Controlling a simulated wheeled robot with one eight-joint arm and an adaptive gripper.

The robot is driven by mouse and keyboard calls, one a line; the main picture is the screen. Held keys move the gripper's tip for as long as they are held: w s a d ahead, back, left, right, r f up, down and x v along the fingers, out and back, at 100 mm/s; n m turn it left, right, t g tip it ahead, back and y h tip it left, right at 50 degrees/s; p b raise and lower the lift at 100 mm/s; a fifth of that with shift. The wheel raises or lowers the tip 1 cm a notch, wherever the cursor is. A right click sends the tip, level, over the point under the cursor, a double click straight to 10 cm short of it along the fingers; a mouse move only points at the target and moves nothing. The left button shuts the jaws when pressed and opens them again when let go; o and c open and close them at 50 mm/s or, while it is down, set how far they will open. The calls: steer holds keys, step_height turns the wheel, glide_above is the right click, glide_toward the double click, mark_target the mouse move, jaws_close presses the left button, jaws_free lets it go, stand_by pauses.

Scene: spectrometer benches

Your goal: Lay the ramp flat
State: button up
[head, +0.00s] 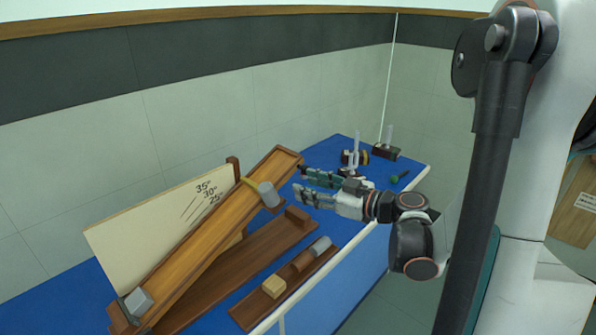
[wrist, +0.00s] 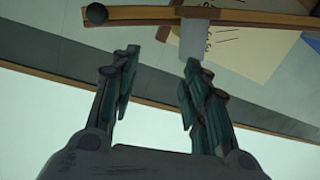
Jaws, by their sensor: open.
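The wooden ramp (head: 200,240) is tilted in the head view, its low end at the lower left and its raised end at the upper right. It rises above a dark wooden base board (head: 235,265). A pale angle board (head: 150,225) marked 35°, 30° and 25° stands behind it. A grey block (head: 138,301) is at the low end. My gripper (head: 300,183) is open and empty, right of the raised end, fingers pointing left. In the wrist view, the gripper (wrist: 160,65) has its fingers spread.
A wooden tray (head: 248,312) with several blocks lies in front of the base board. Small apparatus (head: 354,157) and a dark stand (head: 385,151) are at the bench's far end, near a green ball (head: 394,179). The wall runs close behind the blue bench (head: 345,222).

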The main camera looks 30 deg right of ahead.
steer(key=s+d+f+n+t+h, duration=0.1)
steer(key=s+d+f+t+h, duration=0.2)
steer(key=d, duration=0.7)
steer(key=w+a+g+y+b, duration=0.1)
steer(key=w+a, duration=0.3)
steer(key=w, duration=0.8)
steer(key=shift+a+r+b, duration=0.2)
steer(key=shift+r+b, duration=0.05)
steer(key=shift+b, duration=0.25)
jaws_close()
